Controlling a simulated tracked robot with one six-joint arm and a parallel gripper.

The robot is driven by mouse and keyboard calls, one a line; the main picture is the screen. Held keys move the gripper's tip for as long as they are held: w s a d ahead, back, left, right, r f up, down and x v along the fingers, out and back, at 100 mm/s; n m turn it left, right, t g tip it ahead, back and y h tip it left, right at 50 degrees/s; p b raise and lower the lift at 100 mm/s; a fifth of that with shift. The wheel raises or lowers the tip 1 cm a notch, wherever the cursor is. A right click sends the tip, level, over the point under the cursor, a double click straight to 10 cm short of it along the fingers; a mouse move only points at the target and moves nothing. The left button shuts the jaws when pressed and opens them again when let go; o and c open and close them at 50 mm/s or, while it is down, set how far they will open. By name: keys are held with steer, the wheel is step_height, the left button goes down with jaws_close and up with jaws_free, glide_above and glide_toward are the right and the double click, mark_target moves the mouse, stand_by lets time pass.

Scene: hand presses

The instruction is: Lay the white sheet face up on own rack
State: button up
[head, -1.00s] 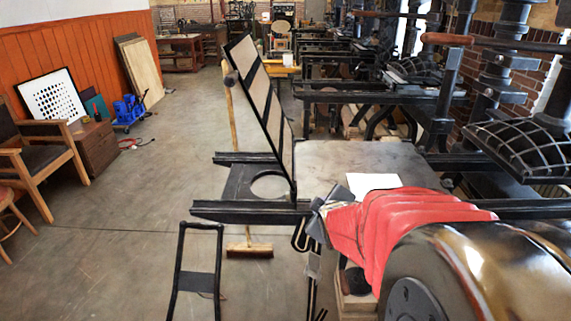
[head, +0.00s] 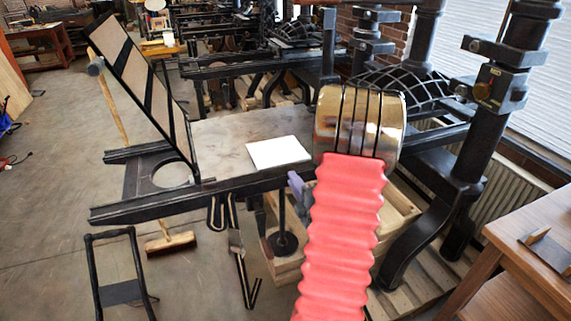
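The white sheet (head: 278,152) lies flat on the grey bed of the nearest hand press (head: 232,130), close to the bed's right end. It looks blank from here. My gripper (head: 298,186) shows only as a small grey-purple part beside my red arm sleeve, just below the front rail and near the sheet. It appears apart from the sheet. Most of it is hidden behind the sleeve, so its fingers cannot be made out. I cannot pick out a rack for the sheet with certainty.
The raised frame (head: 145,88) of the press leans up at the left. Black press columns (head: 487,110) stand at the right. A wooden table (head: 520,270) with a small wooden-edged holder (head: 548,250) is at the lower right. Open floor lies at the left.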

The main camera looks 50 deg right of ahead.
mark_target(286, 158)
steer(key=shift+s+d+f, duration=0.1)
steer(key=shift+s+d, duration=0.15)
steer(key=shift+s, duration=0.25)
steer(key=shift+w, duration=0.1)
steer(key=shift+x, duration=4.95)
jaws_close()
steer(key=shift+r, duration=1.7)
